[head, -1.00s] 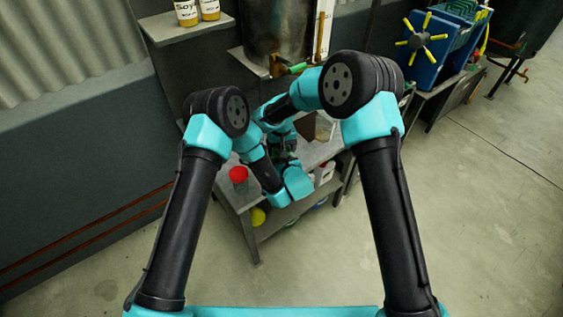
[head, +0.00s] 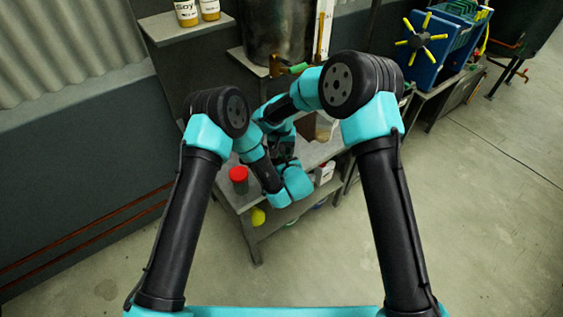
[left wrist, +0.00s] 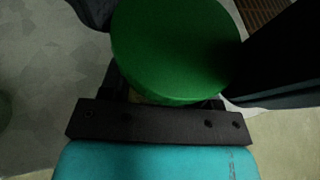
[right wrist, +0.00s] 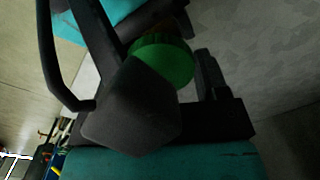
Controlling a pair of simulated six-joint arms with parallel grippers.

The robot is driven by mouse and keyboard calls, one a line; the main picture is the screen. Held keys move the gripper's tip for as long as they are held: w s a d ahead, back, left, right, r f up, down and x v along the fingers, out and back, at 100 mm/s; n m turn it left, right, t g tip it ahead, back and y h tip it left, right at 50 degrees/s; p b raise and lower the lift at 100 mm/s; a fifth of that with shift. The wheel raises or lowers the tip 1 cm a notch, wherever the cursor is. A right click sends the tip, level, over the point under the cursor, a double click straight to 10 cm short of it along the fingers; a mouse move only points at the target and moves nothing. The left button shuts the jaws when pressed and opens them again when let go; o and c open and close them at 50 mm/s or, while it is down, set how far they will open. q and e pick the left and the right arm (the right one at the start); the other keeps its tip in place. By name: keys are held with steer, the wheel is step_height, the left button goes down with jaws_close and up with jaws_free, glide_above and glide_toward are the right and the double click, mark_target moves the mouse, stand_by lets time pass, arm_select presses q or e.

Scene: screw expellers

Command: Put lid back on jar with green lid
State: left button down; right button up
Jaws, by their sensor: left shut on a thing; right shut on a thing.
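The green lid (left wrist: 175,50) fills the upper middle of the left wrist view, its round top facing the camera. It also shows in the right wrist view (right wrist: 165,60), with a ribbed side. A thin yellowish strip of the jar (left wrist: 150,98) shows just below the lid; most of the jar is hidden. My left gripper (head: 285,152) is low over the table and shut on the jar. My right gripper (right wrist: 165,75) is shut on the green lid. Lid and jar are very close together; I cannot tell whether the lid is seated.
A red-topped jar (head: 238,175) stands on the grey table's left part. A white container (head: 324,172) is at the table's right edge. A yellow object (head: 258,216) is on the lower shelf.

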steer(key=o, duration=1)
steer(key=shift+r, duration=2.3)
steer(key=shift+c, duration=0.4)
steer(key=shift+r+n, duration=1.7)
